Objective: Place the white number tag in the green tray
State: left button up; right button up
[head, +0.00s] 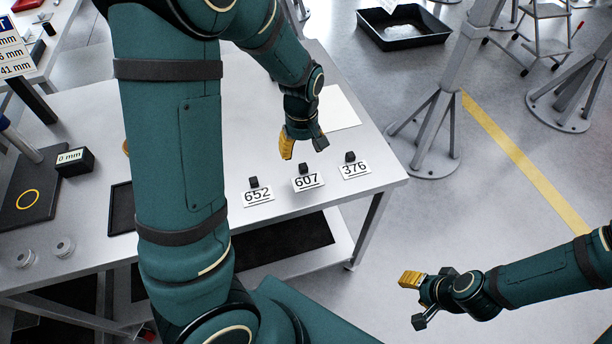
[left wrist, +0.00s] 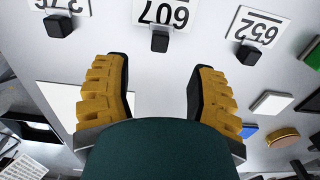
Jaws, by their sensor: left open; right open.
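My left gripper (head: 304,146) is open and empty above the table, behind the 607 tag. My right gripper (head: 416,301) is open and empty, off the table's front right. No green tray is clear; a green patch (left wrist: 313,56) is cut off at the left wrist view's right edge.
A white sheet (head: 338,108) lies at the table's right end. A small white square (left wrist: 272,103), a blue piece (left wrist: 249,130) and a round brown-yellow item (left wrist: 283,136) lie nearby. A black tray (head: 403,30) is on the floor. My left arm hides the middle of the table.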

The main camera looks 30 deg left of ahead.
aim_at(303, 166)
pick_arm(q)
jog(key=f+b, duration=0.1)
jog(key=f, duration=0.2)
jog(key=f+b, duration=0.1)
jog(key=f, duration=0.3)
jog(key=shift+s+d+f, duration=0.1)
jog(key=shift+s+d, duration=0.05)
jog(key=shift+d, duration=0.05)
grip_shut()
